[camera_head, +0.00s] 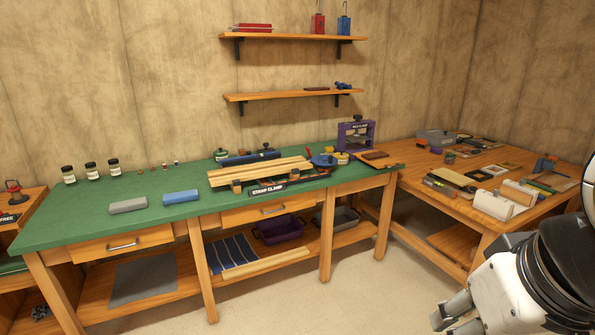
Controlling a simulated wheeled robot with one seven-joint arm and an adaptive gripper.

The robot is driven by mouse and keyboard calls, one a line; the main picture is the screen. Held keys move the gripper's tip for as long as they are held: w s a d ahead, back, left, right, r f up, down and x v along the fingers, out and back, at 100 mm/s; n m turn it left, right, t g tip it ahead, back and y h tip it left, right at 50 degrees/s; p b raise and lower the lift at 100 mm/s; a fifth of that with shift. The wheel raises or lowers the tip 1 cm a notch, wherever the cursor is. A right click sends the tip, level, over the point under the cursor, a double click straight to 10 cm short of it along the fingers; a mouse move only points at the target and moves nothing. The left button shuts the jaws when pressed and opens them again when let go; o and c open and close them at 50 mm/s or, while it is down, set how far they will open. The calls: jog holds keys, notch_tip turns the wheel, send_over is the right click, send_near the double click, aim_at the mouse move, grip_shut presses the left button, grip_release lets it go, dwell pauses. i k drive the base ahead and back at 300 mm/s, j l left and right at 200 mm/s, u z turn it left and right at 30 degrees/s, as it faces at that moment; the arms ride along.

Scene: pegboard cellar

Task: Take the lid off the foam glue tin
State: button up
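No label that I can read names the foam glue tin, so I cannot tell which vessel it is. A small round tin (221,154) with a greenish top stands at the back of the green bench, left of a dark blue roll. A small yellowish tin (342,158) stands near the purple press. A small dark green tin (450,158) stands on the right-hand wooden table. My gripper (452,314) is at the lower right, in front of the benches and far from all of these. Its grey fingers look apart, with nothing between them.
The green bench (165,217) holds several jars, a grey block (128,206), a blue block (181,198), wooden strips (260,171) and a purple press (356,134). The right-hand table (465,216) is crowded. Two shelves hang above. The floor (355,285) in front is clear.

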aim_at(340, 154)
jog(key=i, duration=2.1)
jog(key=i+z, duration=0.1)
jog(key=i, duration=0.5)
jog(key=i+j+z, duration=0.1)
jog(key=i, duration=0.5)
jog(key=i+j+z, duration=0.1)
jog(key=i, duration=0.5)
